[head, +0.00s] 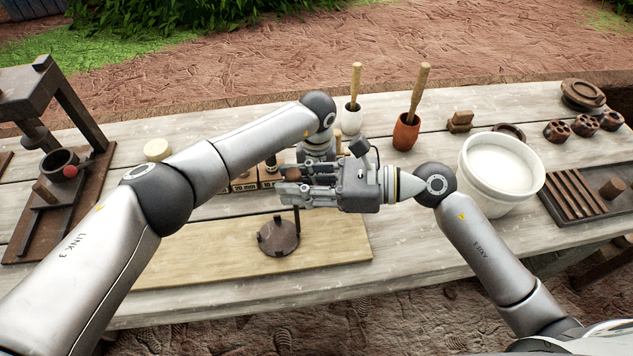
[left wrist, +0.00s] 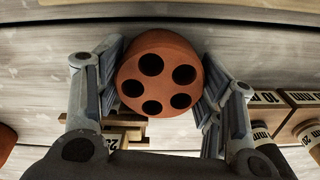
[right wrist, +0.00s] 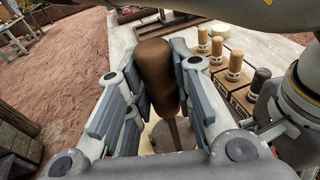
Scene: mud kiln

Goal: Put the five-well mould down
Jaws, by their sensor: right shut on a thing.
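The five-well mould (left wrist: 160,78) is a reddish-brown round block with five dark holes in its face. In the left wrist view it lies between the two pads of my left gripper (left wrist: 163,82), which press against its sides. In the head view my left forearm and my grippers hide it, so its height above the table is unclear. My right gripper (head: 290,187) is shut on a brown handle (right wrist: 157,75) with a thin rod below it. The rod runs towards a dark round plate (head: 279,238) over the pale board (head: 190,262).
Labelled peg blocks (head: 243,186) stand close behind my grippers. A white bucket (head: 500,172), a slatted tray (head: 588,197) and several holed moulds (head: 557,131) are at the right. Two pestle cups (head: 406,132) stand at the back. A press (head: 60,165) stands left. The board's front is clear.

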